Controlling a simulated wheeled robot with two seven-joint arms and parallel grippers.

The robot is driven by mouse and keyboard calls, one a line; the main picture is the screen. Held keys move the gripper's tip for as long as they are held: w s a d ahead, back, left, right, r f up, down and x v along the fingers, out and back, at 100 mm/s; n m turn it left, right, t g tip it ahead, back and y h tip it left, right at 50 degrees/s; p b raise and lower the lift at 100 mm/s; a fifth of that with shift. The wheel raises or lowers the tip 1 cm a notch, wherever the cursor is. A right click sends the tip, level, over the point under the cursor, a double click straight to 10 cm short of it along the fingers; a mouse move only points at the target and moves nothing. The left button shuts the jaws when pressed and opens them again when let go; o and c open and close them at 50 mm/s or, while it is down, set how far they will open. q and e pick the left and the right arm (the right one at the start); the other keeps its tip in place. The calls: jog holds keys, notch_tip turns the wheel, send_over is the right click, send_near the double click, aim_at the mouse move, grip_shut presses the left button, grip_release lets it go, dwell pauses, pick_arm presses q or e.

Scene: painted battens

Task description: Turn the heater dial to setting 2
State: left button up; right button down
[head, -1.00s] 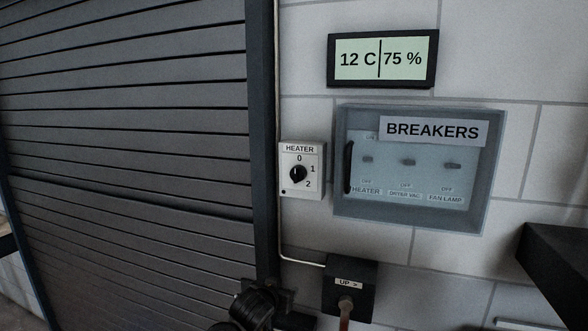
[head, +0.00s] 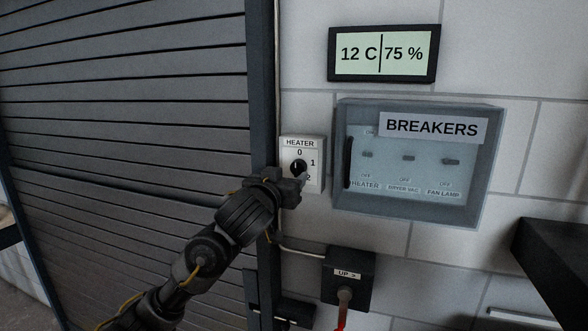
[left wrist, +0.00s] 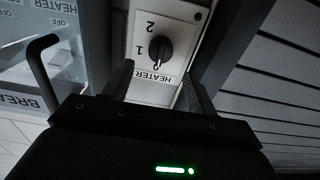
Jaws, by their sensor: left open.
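The heater dial (head: 298,167) is a round black knob on a white plate (head: 317,150) marked HEATER with 0, 1 and 2. Its white mark points up at 0. The dial also shows in the left wrist view (left wrist: 160,49), where the plate is seen upside down and the mark points toward the word HEATER. My left gripper (head: 301,181) is in front of the plate's lower part and partly covers the 2. In the left wrist view its open fingers (left wrist: 158,74) stand on either side, with the dial beyond and between them. I cannot tell whether they touch the plate. My right gripper is not in view.
A grey breaker box (head: 487,190) with a dark handle is close right of the plate; its switches are labelled OFF. A display (head: 382,54) above reads 12 C and 75 %. A lever box (head: 362,268) marked UP is below. A slatted shutter (head: 130,110) fills the left.

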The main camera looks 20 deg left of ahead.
aim_at(296, 169)
pick_arm(q)
jog(key=w+p, duration=0.1)
jog(key=w, duration=0.5)
jog(key=shift+w+d, duration=0.2)
jog(key=c, duration=1)
